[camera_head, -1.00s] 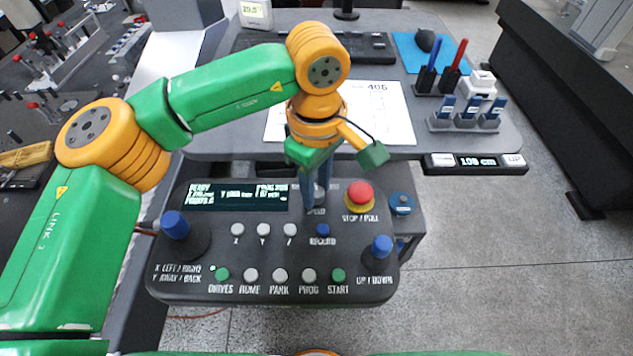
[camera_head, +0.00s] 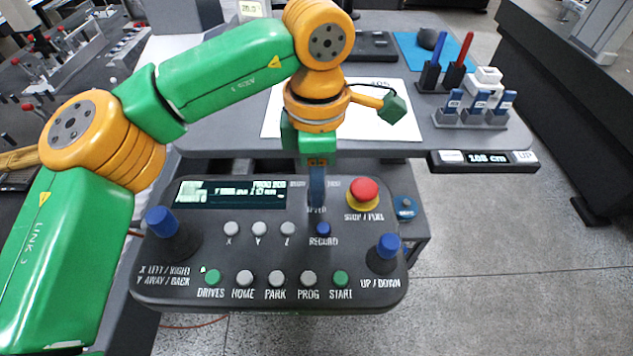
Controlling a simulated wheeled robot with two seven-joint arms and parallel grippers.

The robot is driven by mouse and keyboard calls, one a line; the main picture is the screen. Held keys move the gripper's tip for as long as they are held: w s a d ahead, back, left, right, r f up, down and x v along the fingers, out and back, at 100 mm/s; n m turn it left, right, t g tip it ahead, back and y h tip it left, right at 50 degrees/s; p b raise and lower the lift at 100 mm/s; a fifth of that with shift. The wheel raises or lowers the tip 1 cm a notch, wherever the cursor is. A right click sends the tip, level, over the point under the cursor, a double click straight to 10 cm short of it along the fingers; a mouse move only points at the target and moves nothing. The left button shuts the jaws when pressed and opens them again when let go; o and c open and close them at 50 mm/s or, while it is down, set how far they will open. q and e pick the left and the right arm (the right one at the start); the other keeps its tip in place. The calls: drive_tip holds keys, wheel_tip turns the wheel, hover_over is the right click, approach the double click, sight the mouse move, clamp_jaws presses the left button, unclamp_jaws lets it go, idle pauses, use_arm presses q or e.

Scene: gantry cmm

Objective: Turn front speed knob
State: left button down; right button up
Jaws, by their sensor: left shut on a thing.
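The control panel (camera_head: 190,263) is a dark box with a lit display (camera_head: 230,193), joysticks and buttons. The front speed knob sits at the panel's upper middle, above the SPEED label, and is hidden behind my gripper. My left gripper (camera_head: 317,200) points down from the green and orange wrist, its fingers reaching the panel at that spot. It is shut on the speed knob, as far as the view shows. My right gripper is not in view.
A red stop button (camera_head: 364,191) stands just right of my gripper, and a blue RECORD button (camera_head: 323,229) just in front. Joysticks with blue caps stand at the panel's left (camera_head: 161,222) and right (camera_head: 388,246). A desk with paper (camera_head: 395,120) lies behind.

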use_arm(q)
drive_tip(key=shift+r+n, duration=0.1)
drive_tip(key=shift+n, duration=0.8)
drive_tip(key=c, duration=0.6)
unclamp_jaws()
wheel_tip(320, 180, up, 7)
drive_tip(key=shift+r, duration=0.1)
